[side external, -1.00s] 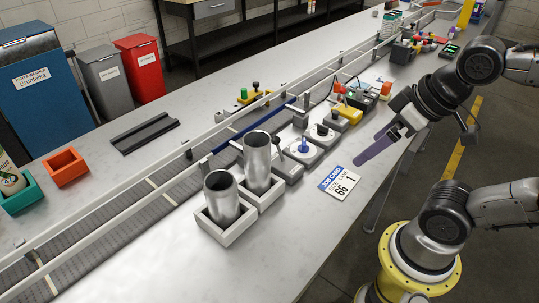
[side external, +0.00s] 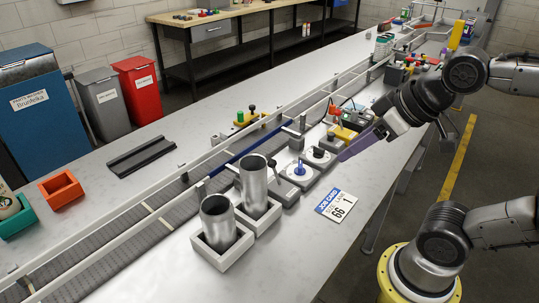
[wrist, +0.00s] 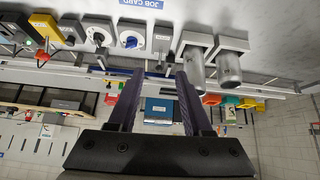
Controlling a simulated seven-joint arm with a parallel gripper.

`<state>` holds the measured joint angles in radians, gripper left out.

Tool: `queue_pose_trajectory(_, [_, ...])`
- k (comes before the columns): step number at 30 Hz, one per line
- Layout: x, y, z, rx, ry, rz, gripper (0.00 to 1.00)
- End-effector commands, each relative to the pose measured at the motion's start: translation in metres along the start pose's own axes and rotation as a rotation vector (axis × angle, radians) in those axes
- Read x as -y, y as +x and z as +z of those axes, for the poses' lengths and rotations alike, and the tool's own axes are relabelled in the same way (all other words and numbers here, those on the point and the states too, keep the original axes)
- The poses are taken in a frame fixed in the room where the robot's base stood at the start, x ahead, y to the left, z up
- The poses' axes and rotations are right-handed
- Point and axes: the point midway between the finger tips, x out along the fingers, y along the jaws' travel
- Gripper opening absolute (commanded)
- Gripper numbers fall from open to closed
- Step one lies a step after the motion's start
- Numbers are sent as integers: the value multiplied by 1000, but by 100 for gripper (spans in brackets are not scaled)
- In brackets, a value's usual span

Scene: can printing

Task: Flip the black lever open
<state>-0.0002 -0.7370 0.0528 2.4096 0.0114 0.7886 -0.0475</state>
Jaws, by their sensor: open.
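The black lever (side external: 273,164) is a thin stem with a black ball end, standing tilted on a grey block (side external: 286,191) just right of the metal cans in the side view.
Two dials, with a blue knob (side external: 299,168) and a black knob (side external: 319,152), sit between my gripper and the lever. Two metal cans (side external: 218,221) stand in white holders. A conveyor (side external: 145,210) runs behind. A job card (side external: 335,206) lies on clear bench in front.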

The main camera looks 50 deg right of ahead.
Motion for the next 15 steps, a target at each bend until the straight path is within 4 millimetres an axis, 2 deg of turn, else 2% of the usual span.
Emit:
queue_pose_trajectory(1, [0, 4, -20, -27, -10, -3, 39])
queue_pose_trajectory(6, [1, 28, -86, -106, -45, -9, 8])
queue_pose_trajectory(8, [1, 40, -105, -122, -54, -11, 0])
queue_pose_trajectory(12, [2, 73, -134, -127, -66, -16, 0])
queue_pose_trajectory(15, [3, 93, -140, -110, -67, -19, 0])
